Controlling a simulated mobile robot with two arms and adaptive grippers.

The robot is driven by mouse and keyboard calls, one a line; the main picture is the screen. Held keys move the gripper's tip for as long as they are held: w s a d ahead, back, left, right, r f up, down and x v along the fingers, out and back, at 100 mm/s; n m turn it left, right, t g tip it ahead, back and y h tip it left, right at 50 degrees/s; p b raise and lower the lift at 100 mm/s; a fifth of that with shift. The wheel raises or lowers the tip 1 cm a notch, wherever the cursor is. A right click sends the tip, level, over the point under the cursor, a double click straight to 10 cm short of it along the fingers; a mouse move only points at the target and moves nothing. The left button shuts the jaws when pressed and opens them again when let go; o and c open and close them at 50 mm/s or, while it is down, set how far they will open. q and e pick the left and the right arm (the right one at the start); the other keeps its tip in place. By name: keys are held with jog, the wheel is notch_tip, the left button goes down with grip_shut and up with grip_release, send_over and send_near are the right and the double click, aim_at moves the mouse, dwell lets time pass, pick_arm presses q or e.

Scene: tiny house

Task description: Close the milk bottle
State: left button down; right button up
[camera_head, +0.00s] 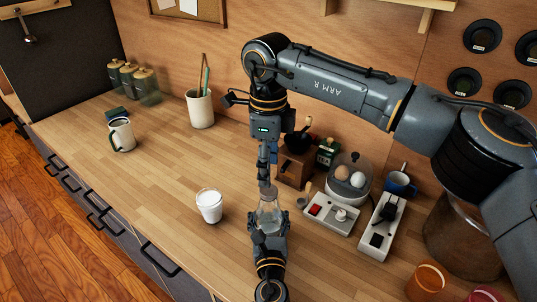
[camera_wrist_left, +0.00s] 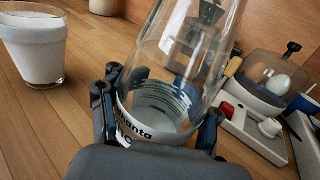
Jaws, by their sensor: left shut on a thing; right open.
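The milk bottle (camera_head: 269,212) is clear glass and stands near the front middle of the counter. My left gripper (camera_head: 269,226) comes up from the bottom and is shut around its lower body. In the left wrist view the bottle (camera_wrist_left: 185,60) leans slightly in the picture, has dark lettering, and looks almost empty; its top is cut off. My right gripper (camera_head: 266,176) points down directly over the bottle's mouth, with its fingers open around the neck top. Whether a cap is there is too small to tell.
A glass of milk (camera_head: 209,205) stands left of the bottle. A mug (camera_head: 121,134) and a utensil cup (camera_head: 200,108) stand farther back. The counter's left middle is clear.

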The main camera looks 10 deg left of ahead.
jog(key=shift+f, duration=2.75)
jog(key=shift+c, duration=0.2)
jog(key=c, duration=1.2)
jog(key=shift+o, duration=0.2)
jog(key=o, duration=1.4)
jog(key=shift+c, duration=0.2)
jog(key=shift+r, duration=0.1)
notch_tip(320, 180, up, 12)
